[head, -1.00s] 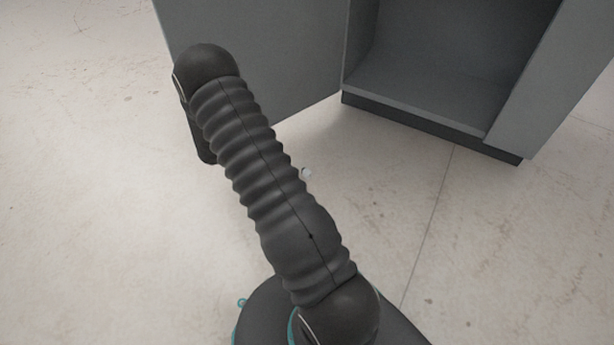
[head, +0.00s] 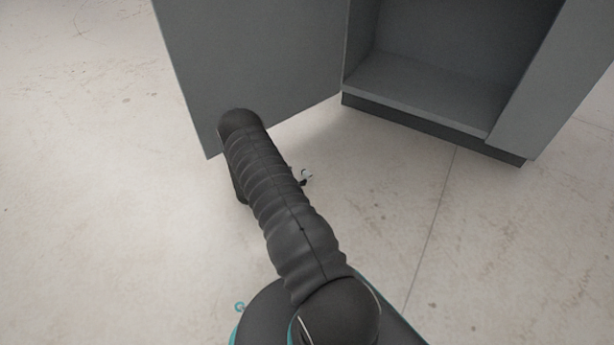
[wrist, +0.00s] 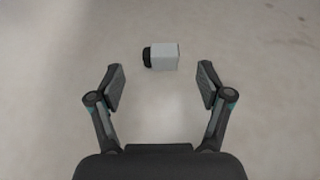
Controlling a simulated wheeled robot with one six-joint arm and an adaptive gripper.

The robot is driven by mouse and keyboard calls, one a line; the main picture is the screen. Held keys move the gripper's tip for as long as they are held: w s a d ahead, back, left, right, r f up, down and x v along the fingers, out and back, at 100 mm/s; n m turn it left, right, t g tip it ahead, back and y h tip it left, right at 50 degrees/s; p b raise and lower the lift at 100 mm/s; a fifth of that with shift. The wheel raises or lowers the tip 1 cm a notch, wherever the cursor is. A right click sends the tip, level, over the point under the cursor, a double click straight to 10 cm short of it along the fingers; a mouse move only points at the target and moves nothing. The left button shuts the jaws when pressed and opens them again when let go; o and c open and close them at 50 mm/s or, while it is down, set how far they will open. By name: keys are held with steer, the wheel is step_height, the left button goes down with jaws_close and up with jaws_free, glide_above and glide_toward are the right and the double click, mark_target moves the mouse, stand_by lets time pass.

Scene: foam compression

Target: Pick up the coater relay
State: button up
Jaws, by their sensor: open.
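The coater relay, a small light-grey block (wrist: 165,57) with a black round end on its left, lies on the floor in the wrist view. My gripper (wrist: 161,84) is open and empty, its two fingers spread wide. The block shows beyond the fingertips, roughly midway between them, apart from both. In the head view a small whitish piece (head: 307,174) shows just right of my arm, with a dark bit beside it. My arm hides most of that spot, so I cannot tell whether it is the relay or part of my gripper.
A grey cabinet (head: 430,102) stands at the back right of the head view, with its door (head: 255,60) swung open to the left. My arm reaches close to the door's lower edge. The pale floor (head: 110,230) is clear to the left and right.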

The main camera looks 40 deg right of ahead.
mark_target(304, 174)
steer(key=shift+b+x, duration=0.5)
steer(key=shift+x, duration=3.05)
steer(key=shift+a+f, duration=0.1)
steer(key=shift+f, duration=0.1)
steer(key=c, duration=1.3)
steer(key=shift+o, duration=0.2)
step_height(304, 174, up, 5)
steer(key=shift+s+f+p, duration=0.1)
steer(key=shift+p, duration=0.45)
steer(key=s+d+r+p, duration=0.1)
steer(key=s+d+r, duration=0.5)
steer(key=d, duration=0.3)
steer(key=shift+s, duration=0.6)
steer(key=shift+r, duration=0.15)
